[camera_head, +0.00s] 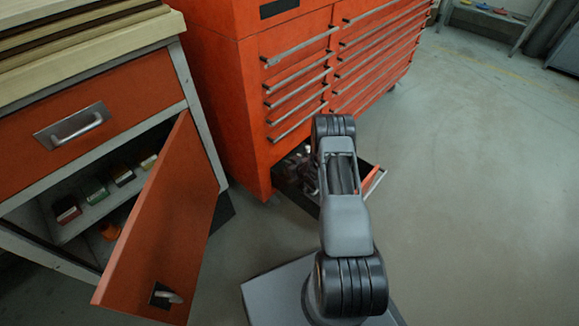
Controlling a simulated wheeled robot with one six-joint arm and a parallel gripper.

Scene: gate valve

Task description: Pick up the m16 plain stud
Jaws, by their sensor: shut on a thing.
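The m16 plain stud cannot be made out in this view. My arm reaches forward from the bottom of the picture to a dark joint over an open low drawer (374,181) of the red tool chest. The arm covers the middle of that drawer. Small greyish shapes show in the drawer's left part, too small and dark to name. My gripper is hidden behind the arm, so its jaws and anything between them cannot be seen.
The red tool chest (222,90) stands ahead with its other drawers shut. At left, a workbench cabinet (120,80) has its orange door (165,225) swung open, with small boxes (95,190) on a shelf inside. The grey floor (480,190) at right is clear.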

